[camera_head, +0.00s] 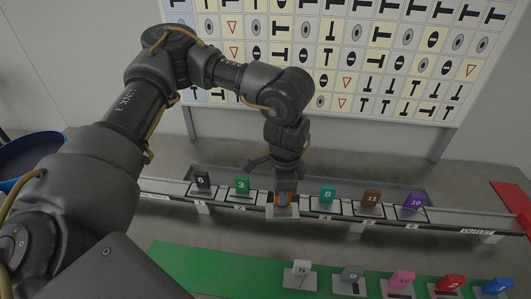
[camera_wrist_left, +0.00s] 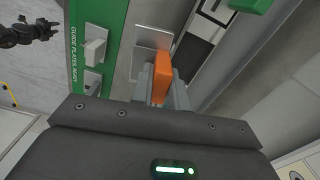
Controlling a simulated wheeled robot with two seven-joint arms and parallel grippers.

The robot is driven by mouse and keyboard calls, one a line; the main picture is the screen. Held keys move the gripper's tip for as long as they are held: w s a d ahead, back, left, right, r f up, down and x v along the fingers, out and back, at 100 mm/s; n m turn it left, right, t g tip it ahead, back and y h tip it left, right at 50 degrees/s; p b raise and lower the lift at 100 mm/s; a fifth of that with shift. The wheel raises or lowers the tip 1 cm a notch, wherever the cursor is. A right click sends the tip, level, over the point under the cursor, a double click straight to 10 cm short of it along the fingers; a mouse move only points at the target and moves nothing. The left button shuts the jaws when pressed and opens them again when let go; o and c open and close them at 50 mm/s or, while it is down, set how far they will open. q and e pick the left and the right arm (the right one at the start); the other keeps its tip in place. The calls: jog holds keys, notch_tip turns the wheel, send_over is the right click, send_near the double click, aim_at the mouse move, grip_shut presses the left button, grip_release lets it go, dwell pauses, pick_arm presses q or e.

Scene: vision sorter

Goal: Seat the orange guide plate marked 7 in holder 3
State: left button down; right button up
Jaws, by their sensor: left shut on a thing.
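The orange guide plate (camera_head: 284,198) is upright between the jaws of my left gripper (camera_head: 285,192), which is shut on it. It also shows in the left wrist view (camera_wrist_left: 162,78), between the grey fingers. No number can be read on it. The gripper is low over the rail at the third place from the left, between the green plate marked 3 (camera_head: 242,185) and the teal plate marked 8 (camera_head: 327,194). Holder 3 (camera_head: 283,213) is mostly covered by the gripper; I cannot tell whether the plate touches it. A dark gripper-like shape (camera_wrist_left: 35,31) shows at the wrist view's upper left.
The rail also holds the black plate marked 6 (camera_head: 201,180), brown 11 (camera_head: 371,200) and purple 10 (camera_head: 412,203). Several plates on stands line the green strip (camera_head: 190,262) in front, including white (camera_head: 301,267) and red (camera_head: 450,282). A symbol board (camera_head: 345,60) stands behind.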

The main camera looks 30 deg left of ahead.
pick_arm(q)
jog(key=w+a+r+m+p, duration=0.1)
jog(key=w+a+r+p, duration=0.2)
jog(key=w, duration=0.3)
jog(key=shift+w+r+m, duration=0.4)
jog(key=shift+r, duration=0.4)
jog(key=shift+f, duration=0.1)
jog(key=shift+f+b, duration=3.55)
jog(key=shift+f, duration=0.35)
jog(key=shift+p, duration=0.35)
jog(key=shift+p, duration=0.3)
